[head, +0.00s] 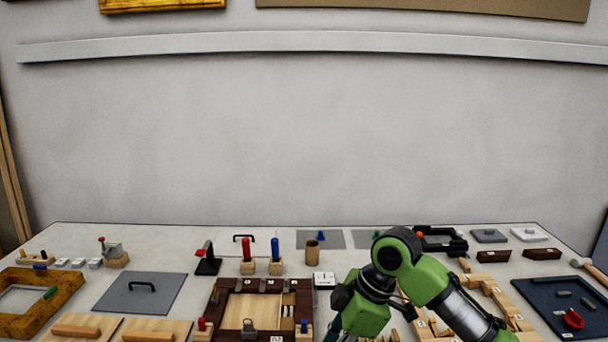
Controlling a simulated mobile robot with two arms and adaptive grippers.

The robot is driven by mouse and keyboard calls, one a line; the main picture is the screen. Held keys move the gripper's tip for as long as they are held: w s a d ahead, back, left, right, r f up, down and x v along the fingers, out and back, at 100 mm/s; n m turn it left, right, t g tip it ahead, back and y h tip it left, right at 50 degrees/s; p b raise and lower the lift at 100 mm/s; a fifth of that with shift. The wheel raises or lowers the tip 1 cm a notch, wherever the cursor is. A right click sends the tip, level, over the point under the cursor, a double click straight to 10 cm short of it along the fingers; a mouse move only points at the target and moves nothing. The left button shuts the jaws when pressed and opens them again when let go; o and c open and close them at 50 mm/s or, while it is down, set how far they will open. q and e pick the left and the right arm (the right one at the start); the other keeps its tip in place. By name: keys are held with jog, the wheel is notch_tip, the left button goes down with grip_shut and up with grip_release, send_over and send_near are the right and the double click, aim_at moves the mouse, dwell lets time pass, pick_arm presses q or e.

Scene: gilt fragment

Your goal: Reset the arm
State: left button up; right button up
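My green and black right arm (430,283) comes in from the bottom right and bends over the table at its dark joint. Its wrist end (362,312) points down toward the bottom edge, just right of the dark wooden frame (214,306). The fingers of the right gripper do not show. My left arm and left gripper are not in view. The arm covers part of the table behind and below it, including some of the light wooden pieces (510,308).
The table holds a gilt frame (65,287) and grey mat (112,296) at left, red (246,248) and blue (275,248) handled tools in wooden blocks at centre, and a dark blue tray (548,317) at right.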

jog(key=s+f+m+t, duration=0.2)
jog(key=s+f+m, duration=0.55)
jog(key=f, duration=0.65)
jog(key=s+d+f+m+t+h, duration=0.1)
jog(key=s+d+f+m+h, duration=0.2)
jog(key=s+d, duration=0.55)
jog(key=s+d+f+m+t+h, duration=0.1)
jog(key=s+d+f+m, duration=0.3)
jog(key=s+d, duration=0.45)
notch_tip(320, 180, down, 25)
jog(key=s+a+g, duration=0.1)
jog(key=s+g, duration=0.1)
jog(key=s+d+f+g+b, duration=0.1)
jog(key=s+d+f, duration=0.2)
jog(key=s+f, duration=1.4)
jog(key=shift+f+m+h, duration=0.2)
jog(key=shift+m+h, duration=0.1)
jog(key=shift+m, duration=0.05)
jog(key=shift+s, duration=0.1)
